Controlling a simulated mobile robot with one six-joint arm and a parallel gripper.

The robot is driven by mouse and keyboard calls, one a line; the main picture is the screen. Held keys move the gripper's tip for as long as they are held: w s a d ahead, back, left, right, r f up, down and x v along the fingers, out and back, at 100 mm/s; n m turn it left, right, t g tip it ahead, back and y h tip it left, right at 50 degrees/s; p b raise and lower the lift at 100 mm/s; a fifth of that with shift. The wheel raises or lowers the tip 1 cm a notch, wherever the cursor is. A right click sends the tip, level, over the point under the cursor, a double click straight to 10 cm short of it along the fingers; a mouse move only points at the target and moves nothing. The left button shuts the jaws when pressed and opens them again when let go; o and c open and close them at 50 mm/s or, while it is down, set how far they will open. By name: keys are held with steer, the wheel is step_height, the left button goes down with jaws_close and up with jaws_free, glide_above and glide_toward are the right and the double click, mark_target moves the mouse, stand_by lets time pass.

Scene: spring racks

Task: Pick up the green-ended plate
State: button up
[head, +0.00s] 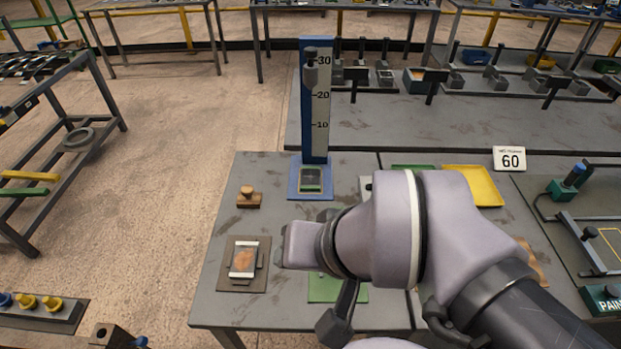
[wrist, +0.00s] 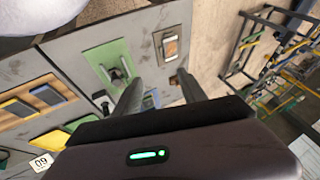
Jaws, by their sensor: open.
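A small dark grey plate with pale green edging (head: 311,180) lies on the blue base (head: 294,190) of an upright measuring stand; it looks like the green-ended plate. In the wrist view part of the blue base (wrist: 148,101) shows between my fingers, and the plate on it is too small to make out clearly. My gripper (wrist: 160,78) is open, with both fingers apart and nothing seen between them. It is above the table, and I cannot tell how high. In the head view my arm hides the fingers.
The measuring stand (head: 315,120) rises behind the plate, with a grey slider near its top. A wooden stamp (head: 248,198) and a brown mat (head: 228,279) bearing a white-framed plate lie left. A green mat (wrist: 97,56) and a yellow tray (head: 478,184) are also on the table.

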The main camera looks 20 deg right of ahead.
steer(key=o, duration=0.3)
steer(key=shift+w+r, duration=0.1)
steer(key=o, duration=0.4)
steer(key=shift+h, duration=0.6)
steer(key=w+d, duration=0.1)
steer(key=w, duration=0.1)
steer(key=w+d+r+p, duration=0.1)
steer(key=w, duration=0.2)
steer(key=w+d+r, duration=0.1)
steer(key=w, duration=0.1)
steer(key=shift+w+r+p, duration=0.15)
steer(key=shift+r+p, duration=0.1)
steer(key=shift+p, duration=0.1)
steer(key=g+h, duration=0.2)
steer(key=h, duration=0.1)
glide_above(310, 177)
steer(key=s+a, duration=0.1)
steer(key=s, duration=0.2)
step_height(310, 177, down, 24)
steer(key=shift+w+r, duration=0.15)
steer(key=b+x, duration=0.2)
steer(key=x, duration=0.3)
steer(key=shift+w+f, duration=0.1)
steer(key=shift+f, duration=0.3)
steer(key=shift+r, duration=0.15)
